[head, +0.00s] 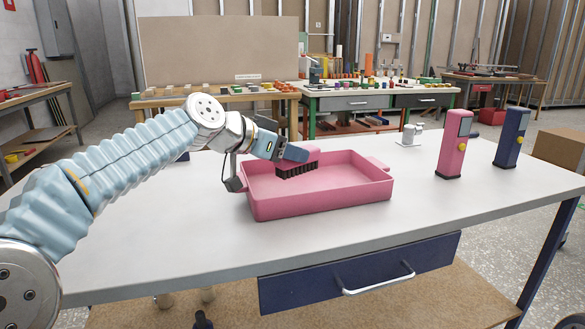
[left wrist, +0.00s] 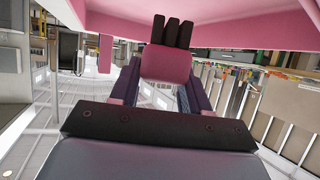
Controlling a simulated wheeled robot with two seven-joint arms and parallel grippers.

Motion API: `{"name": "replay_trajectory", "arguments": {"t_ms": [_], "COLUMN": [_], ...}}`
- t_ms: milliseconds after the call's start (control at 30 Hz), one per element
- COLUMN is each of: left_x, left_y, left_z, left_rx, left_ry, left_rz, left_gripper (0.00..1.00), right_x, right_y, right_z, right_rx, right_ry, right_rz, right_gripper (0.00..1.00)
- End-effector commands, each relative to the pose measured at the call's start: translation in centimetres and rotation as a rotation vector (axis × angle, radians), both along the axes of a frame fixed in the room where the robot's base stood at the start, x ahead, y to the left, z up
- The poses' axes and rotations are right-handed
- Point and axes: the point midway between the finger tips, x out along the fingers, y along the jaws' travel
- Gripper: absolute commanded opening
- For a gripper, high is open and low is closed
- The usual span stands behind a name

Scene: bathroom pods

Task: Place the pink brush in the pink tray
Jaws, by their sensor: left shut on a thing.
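The pink brush (head: 311,155) with black bristles is held bristles down, within the outline of the pink tray (head: 330,200) in the head view, near its back wall. I cannot tell whether the bristles touch the tray floor. My left gripper (head: 298,154) is shut on the brush and partly hides its top. In the left wrist view the brush (left wrist: 167,66) sits between the two fingers (left wrist: 158,88), and the tray (left wrist: 225,32) spans the top. The tray stands on the white table and looks otherwise empty. My right gripper is not in view.
A pink device (head: 452,148) and a dark blue device (head: 510,138) stand upright at the right of the table (head: 440,205). A small white object (head: 410,134) stands behind the tray. The table front is clear. A blue drawer (head: 350,272) is below.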

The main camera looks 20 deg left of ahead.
Motion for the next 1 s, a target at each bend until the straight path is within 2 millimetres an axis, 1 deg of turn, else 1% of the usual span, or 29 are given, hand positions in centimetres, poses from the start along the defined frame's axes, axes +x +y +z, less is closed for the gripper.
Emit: {"name": "replay_trajectory", "arguments": {"t_ms": [167,200,300,400,633,767,800,933,967,1000], "left_x": [0.8,1.2,1.1,1.1,1.1,1.1,1.1,1.1,1.1,1.1], "left_y": [-0.2,-0.3,-0.3,-0.3,-0.3,-0.3,-0.3,-0.3,-0.3,-0.3], "left_z": [-1.0,-1.5,-3.5,-4.4,-4.4,-4.8,-4.7,-4.6,-4.6,-4.6], "left_rx": [-0.001,0.0,0.0,0.0,0.0,0.0,0.0,0.0,-0.001,0.0], "left_ry": [0.0,0.002,0.002,0.0,-0.001,-0.001,-0.001,0.0,-0.001,0.0], "left_rz": [0.0,0.0,0.0,0.001,0.001,0.0,0.0,0.0,0.0,0.0], "left_gripper": [0.04,0.04,0.04,0.04,0.04,0.04,0.49,0.69,0.72,0.72], "right_x": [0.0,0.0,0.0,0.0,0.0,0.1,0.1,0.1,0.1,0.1], "right_y": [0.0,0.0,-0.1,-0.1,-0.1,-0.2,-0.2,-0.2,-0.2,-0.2], "right_z": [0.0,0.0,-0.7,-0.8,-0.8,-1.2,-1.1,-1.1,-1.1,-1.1], "right_rx": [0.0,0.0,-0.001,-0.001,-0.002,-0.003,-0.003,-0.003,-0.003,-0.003], "right_ry": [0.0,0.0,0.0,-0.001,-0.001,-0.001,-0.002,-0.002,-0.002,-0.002], "right_rz": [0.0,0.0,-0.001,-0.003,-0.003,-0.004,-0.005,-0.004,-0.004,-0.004], "right_gripper": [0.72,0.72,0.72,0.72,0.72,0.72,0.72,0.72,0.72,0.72]}}
